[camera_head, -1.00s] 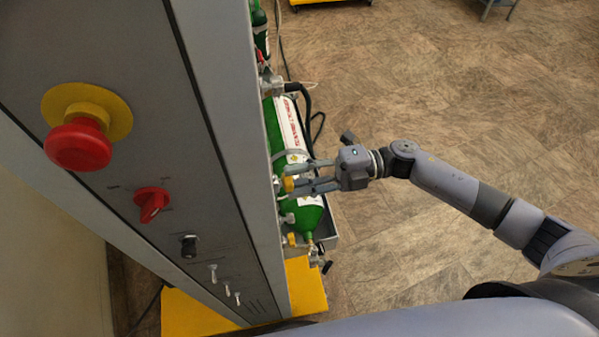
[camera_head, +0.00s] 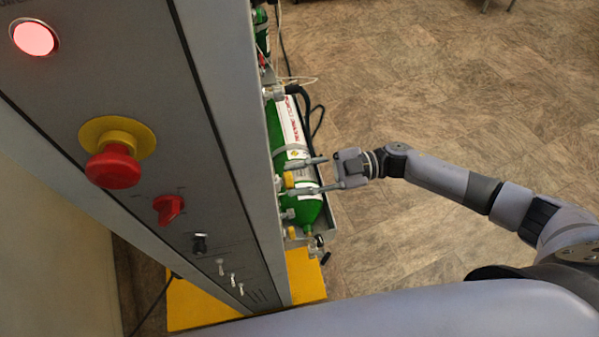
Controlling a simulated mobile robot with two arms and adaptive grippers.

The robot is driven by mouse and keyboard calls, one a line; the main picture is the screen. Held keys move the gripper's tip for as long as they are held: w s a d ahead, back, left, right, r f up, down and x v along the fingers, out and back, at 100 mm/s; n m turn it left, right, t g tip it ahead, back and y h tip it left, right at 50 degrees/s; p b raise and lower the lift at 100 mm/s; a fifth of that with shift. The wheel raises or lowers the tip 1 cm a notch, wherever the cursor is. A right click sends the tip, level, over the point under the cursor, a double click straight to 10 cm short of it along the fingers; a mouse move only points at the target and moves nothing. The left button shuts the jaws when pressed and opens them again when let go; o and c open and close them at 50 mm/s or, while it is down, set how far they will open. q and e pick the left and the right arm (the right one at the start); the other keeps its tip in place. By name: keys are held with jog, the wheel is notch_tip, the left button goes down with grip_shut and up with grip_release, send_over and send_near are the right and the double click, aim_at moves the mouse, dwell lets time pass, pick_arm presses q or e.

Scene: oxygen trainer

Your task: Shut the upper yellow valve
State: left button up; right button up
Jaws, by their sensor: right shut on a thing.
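The upper yellow valve (camera_head: 289,180) sits on the side of the grey cabinet, in front of a green cylinder. My right gripper (camera_head: 290,180) reaches it from the right, with one finger above and one below it. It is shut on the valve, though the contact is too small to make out. A lower yellow valve (camera_head: 291,232) sits nearer the cabinet's foot, clear of the fingers. My left gripper is not in view.
The grey cabinet panel (camera_head: 150,120) fills the left, with a red emergency button (camera_head: 112,167), a red rotary switch (camera_head: 168,208) and a lit red lamp (camera_head: 34,37). Green cylinder (camera_head: 282,135) stands behind the valves. Open floor (camera_head: 450,90) lies to the right.

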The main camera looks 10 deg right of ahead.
jog(key=shift+m+p, duration=0.3)
jog(key=shift+m, duration=0.5)
jog(key=shift+f, duration=0.1)
jog(key=o, duration=1.1)
jog(key=shift+o, duration=0.2)
jog(key=d, duration=1.2)
